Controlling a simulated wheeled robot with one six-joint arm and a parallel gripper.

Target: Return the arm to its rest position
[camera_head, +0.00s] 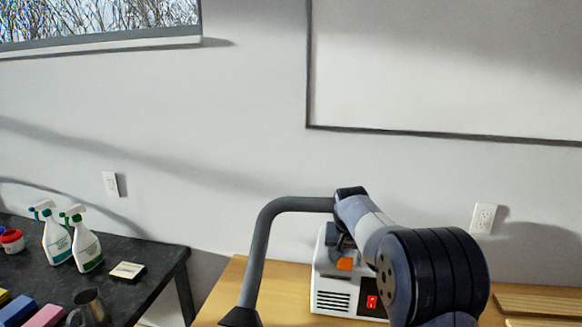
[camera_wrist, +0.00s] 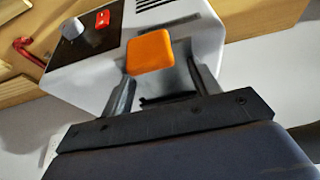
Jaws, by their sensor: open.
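My arm reaches from the lower right of the head view over a white machine (camera_head: 326,283) on a wooden table. In the wrist view my gripper (camera_wrist: 161,75) is open, with one finger on each side of an orange block (camera_wrist: 150,52).
The machine has a red switch (camera_head: 372,302) and a vent. Wooden boards (camera_head: 540,304) lie at the right of the wooden table (camera_head: 225,290). A dark table (camera_head: 150,262) at left holds spray bottles (camera_head: 86,245), a metal jug (camera_head: 90,306) and coloured blocks. The wall is behind.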

